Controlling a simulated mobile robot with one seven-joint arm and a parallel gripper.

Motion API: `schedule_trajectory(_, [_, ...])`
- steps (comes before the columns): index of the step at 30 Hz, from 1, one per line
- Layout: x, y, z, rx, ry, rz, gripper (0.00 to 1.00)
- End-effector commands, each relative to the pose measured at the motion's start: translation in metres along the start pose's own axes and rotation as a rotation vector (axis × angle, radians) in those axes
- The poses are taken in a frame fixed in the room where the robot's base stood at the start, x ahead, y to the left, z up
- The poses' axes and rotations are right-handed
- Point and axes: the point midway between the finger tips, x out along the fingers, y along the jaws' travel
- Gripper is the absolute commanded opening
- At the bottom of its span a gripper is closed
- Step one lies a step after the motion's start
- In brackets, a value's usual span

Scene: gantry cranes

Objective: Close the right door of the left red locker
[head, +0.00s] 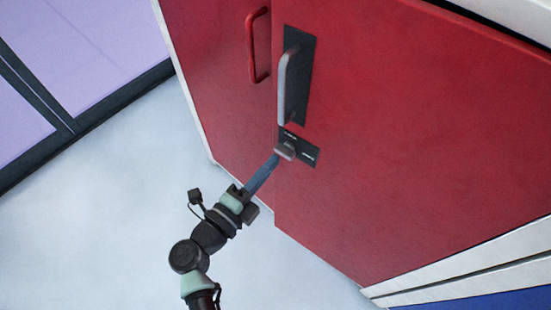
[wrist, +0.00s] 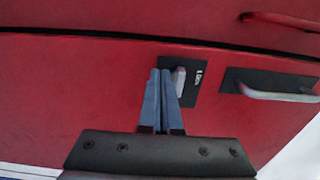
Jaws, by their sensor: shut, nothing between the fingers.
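The red locker shows two door panels in the head view. The right door (head: 400,150) carries a grey bar handle (head: 291,85) on a black plate and a small grey latch (head: 285,151) on another black plate below it. The left door (head: 215,70) has a red handle (head: 258,45). My gripper (head: 275,159) has its blue fingers together, tips at the small latch near the right door's left edge. In the wrist view the fingertips (wrist: 165,72) are beside the latch (wrist: 180,80); I cannot tell whether they touch it. How far the right door stands open is unclear.
Pale floor (head: 100,220) is free left of and below my arm. A dark-framed, lilac-paned structure (head: 75,60) stands at the upper left. White and blue panels (head: 470,280) lie along the lower right.

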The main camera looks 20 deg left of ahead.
Motion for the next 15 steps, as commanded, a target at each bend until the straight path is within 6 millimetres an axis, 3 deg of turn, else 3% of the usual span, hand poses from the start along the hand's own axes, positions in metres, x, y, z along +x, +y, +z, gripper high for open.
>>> schedule_trajectory(6, [0.021,0.001,0.0,0.001,0.0,-0.001,0.0])
schedule_trajectory(15, [0.024,0.0,0.0,0.0,0.0,0.0,0.0])
